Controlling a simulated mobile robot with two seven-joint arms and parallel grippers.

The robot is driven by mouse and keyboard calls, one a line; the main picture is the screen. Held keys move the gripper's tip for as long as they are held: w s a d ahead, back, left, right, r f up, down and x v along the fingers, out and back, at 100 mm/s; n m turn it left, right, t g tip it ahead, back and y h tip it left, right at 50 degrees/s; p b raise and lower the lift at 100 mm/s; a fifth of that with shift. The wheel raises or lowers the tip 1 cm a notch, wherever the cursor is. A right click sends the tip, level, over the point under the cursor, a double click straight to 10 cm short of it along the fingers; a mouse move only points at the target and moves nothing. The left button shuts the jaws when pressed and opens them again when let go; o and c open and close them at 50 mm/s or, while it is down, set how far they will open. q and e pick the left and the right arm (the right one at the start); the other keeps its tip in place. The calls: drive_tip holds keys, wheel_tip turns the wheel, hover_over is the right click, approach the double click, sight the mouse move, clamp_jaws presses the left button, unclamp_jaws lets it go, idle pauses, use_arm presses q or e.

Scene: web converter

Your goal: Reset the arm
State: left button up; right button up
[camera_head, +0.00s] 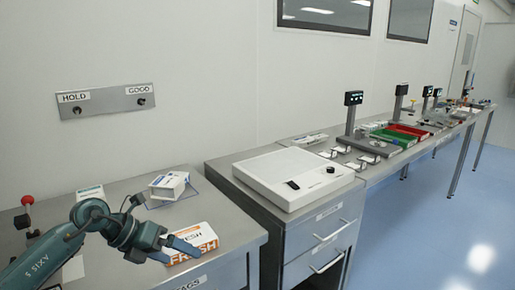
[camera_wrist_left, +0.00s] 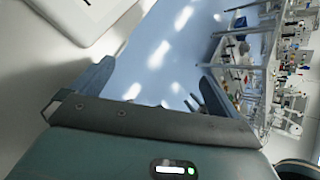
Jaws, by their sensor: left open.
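My left arm (camera_head: 75,235) comes in from the left over the steel table, and its gripper (camera_head: 178,222) is open. The gripper is over the near table, close to a white and orange box (camera_head: 194,240) printed "FRESH". I cannot tell whether it touches the box. In the left wrist view the two fingers of the gripper (camera_wrist_left: 155,88) are spread apart with nothing between them but distant blue floor. My right gripper is not in view.
A white and blue box (camera_head: 169,183) lies behind the gripper. A red-knobbed lever (camera_head: 27,200) stands at the far left. A white panel device (camera_head: 293,178) sits on the adjoining cabinet. Red (camera_head: 406,131) and green (camera_head: 390,137) trays lie farther along. The floor (camera_head: 425,215) at right is clear.

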use_arm(q)
drive_tip(key=s+d+n+t+h, duration=0.6)
drive_tip(key=s+d+n+h, duration=0.3)
drive_tip(key=d, duration=0.3)
drive_tip(key=s+a+f+n+y, duration=0.4)
drive_tip(key=s+f+n+y, duration=0.3)
drive_tip(key=f+n, duration=0.3)
drive_tip(key=s+a+f+n+t+y+p, duration=0.1)
drive_tip(key=s+a+f+n+y, duration=0.2)
drive_tip(key=s+f+n+y, duration=0.4)
wheel_tip(320, 180, down, 4)
drive_tip(key=s+n, duration=0.1)
drive_tip(key=n, duration=0.9)
drive_tip(key=shift+s+a, duration=0.25)
drive_tip(key=shift+a, duration=0.15)
